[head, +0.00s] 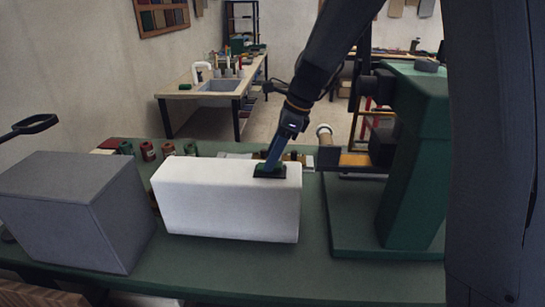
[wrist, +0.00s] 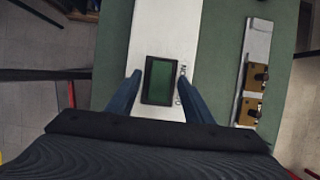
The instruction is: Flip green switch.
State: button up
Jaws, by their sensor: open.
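The green switch (wrist: 159,80) is a green rocker in a black rectangular frame. It is set on top of a white box (wrist: 150,25), and in the head view the switch (head: 269,172) sits near the right end of the white box (head: 228,212). My gripper (wrist: 160,77) is open and empty, with one blue finger on each side of the switch. In the head view my gripper (head: 273,158) points down at the switch from just above. I cannot tell whether the fingertips touch the box top.
A grey box (head: 75,205) stands left on the green table (head: 185,268). A green machine (head: 415,170) stands close on the right. Several spools (head: 168,150) sit behind the white box. A strip with brass fittings (wrist: 254,72) lies beside it. Clear tabletop shows in front.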

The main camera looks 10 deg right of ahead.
jog(key=shift+x, duration=0.75)
jog(key=c, duration=1)
jog(key=shift+d+f+y+b, duration=0.25)
jog(key=shift+d+y+b, duration=0.1)
jog(key=shift+y+b, duration=0.5)
jog(key=shift+c, duration=0.2)
jog(key=shift+s+d+t+y+b, duration=0.2)
jog(key=shift+t+y+b, duration=0.2)
jog(key=shift+y+b, duration=0.55)
jog(key=shift+r, duration=0.1)
jog(key=o, duration=1)
jog(key=shift+o, duration=0.2)
